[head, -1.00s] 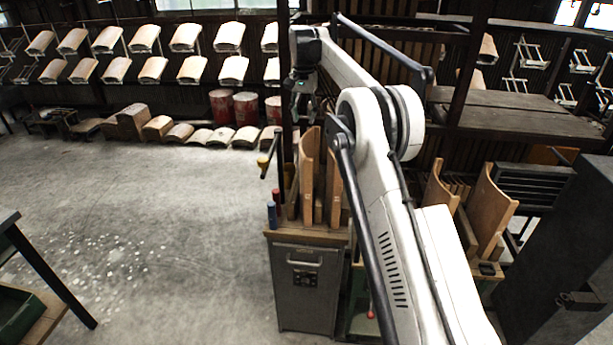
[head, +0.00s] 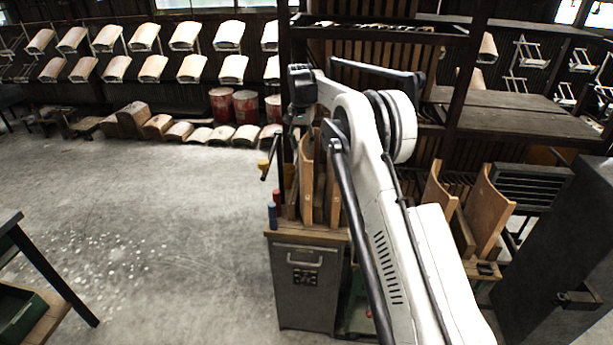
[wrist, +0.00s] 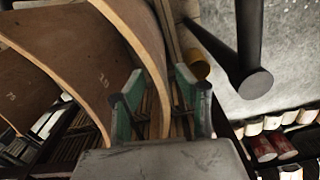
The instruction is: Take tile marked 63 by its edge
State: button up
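Curved brown tiles stand upright on the cabinet in the head view. Small marks on them are too blurred to read there. In the wrist view, the nearest tile (wrist: 141,32) curves down between the green fingers of my gripper (wrist: 158,78). The fingers stand apart, one on each side of the tile's edge, with a visible gap on the right. A tile to the left (wrist: 70,45) has a faint mark, and the leftmost tile (wrist: 15,85) seems marked 75. I cannot read a 63 on any tile. The tile's lower end is partly hidden by my gripper.
The grey cabinet (head: 305,290) bears the tiles, with red and blue handles (head: 273,215) at its left. More tiles (head: 490,210) stand to the right.

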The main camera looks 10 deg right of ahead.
jog(key=shift+c, duration=0.2)
grip_shut()
